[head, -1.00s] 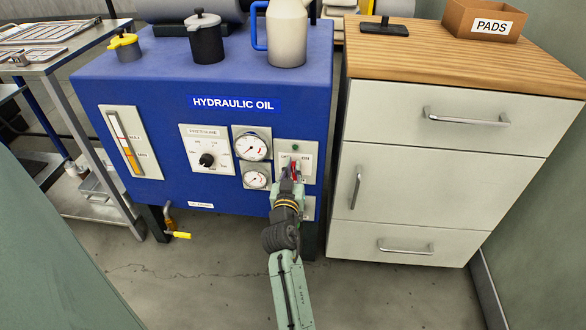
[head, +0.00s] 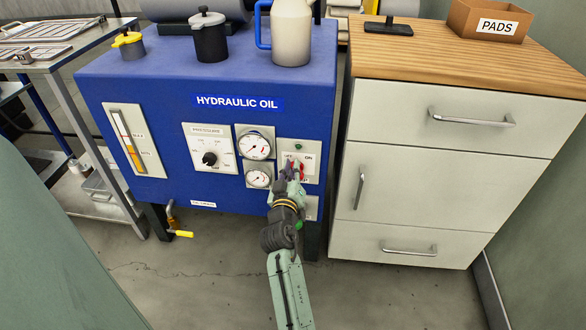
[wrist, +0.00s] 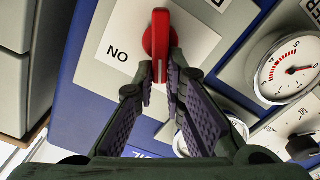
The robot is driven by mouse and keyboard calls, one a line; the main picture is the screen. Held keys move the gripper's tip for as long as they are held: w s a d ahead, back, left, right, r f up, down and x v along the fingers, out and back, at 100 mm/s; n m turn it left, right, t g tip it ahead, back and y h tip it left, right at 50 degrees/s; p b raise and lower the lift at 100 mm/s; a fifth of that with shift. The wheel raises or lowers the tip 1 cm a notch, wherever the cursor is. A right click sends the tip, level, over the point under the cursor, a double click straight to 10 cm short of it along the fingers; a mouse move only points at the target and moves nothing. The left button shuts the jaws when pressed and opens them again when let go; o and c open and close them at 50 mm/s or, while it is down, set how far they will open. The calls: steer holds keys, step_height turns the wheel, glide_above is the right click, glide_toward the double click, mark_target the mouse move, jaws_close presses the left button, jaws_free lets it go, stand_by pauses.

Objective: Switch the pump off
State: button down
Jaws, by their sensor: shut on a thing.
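The pump switch is a red handle (wrist: 160,45) on a white label plate with an ON marking, upside down in the wrist view. In the wrist view my gripper (wrist: 160,72) is shut on the red handle, one finger on each side. The handle stands straight up and down in that view, beside the ON marking. In the head view my gripper (head: 291,171) is at the switch plate (head: 312,174) on the blue hydraulic oil unit (head: 130,90). The fingers hide part of the handle and the plate's left side there.
Two round gauges, the upper one (head: 255,145) and the lower one (head: 259,177), sit just left of the switch. A pressure dial (head: 209,158) is further left. A drawer cabinet (head: 430,170) stands close on the right. A yellow-handled valve (head: 183,234) hangs below the unit.

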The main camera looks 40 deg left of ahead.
steer(key=c, duration=1.7)
jaws_free()
steer(key=shift+o, duration=0.2)
steer(key=v, duration=1.2)
steer(key=shift+a, duration=0.1)
